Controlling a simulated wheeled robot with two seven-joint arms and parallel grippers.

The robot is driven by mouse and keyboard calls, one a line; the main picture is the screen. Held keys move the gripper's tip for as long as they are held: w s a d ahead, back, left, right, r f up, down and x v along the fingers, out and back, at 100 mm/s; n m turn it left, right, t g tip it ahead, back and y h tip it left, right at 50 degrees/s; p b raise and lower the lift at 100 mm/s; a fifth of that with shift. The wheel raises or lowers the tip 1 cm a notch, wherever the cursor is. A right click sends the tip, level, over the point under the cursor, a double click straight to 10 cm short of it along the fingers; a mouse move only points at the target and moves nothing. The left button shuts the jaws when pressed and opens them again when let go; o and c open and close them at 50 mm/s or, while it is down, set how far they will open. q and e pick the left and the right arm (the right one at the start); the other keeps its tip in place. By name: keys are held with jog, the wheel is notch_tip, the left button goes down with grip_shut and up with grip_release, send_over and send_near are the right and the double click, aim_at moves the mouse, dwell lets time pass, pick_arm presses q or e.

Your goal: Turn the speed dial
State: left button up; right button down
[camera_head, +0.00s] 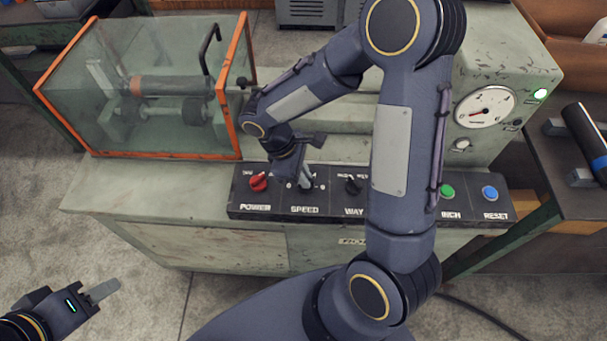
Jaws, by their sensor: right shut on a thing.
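The speed dial (306,184) sits on the black control panel above the label SPEED. My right gripper (304,173) reaches down to it from above, with its fingers shut on the dial. The gripper covers most of the dial, so its pointer setting cannot be read. My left gripper (102,291) is low at the left over the floor, away from the machine and holding nothing visible. Its fingers overlap in this view, so I cannot tell their gap.
A red power knob (258,182) is just left of the dial, and a black way knob (352,185) is to the right. Green (447,191) and blue (490,193) buttons sit further right. An orange-framed clear guard (238,90) stands behind at left.

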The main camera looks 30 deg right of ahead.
jog(key=m, duration=0.2)
jog(key=m+g+y, duration=0.1)
jog(key=m, duration=0.2)
jog(key=shift+w+d+y, duration=0.1)
jog(key=shift+d+y, duration=0.05)
jog(key=shift+y, duration=0.15)
jog(key=m+y, duration=0.1)
jog(key=m, duration=0.4)
jog(key=shift+d+g+y, duration=0.1)
jog(key=shift+g+y, duration=0.2)
jog(key=shift+y, duration=0.1)
jog(key=shift+m, duration=0.3)
jog(key=c, duration=1.5)
grip_release()
jog(key=v, duration=0.8)
jog(key=shift+f, duration=0.1)
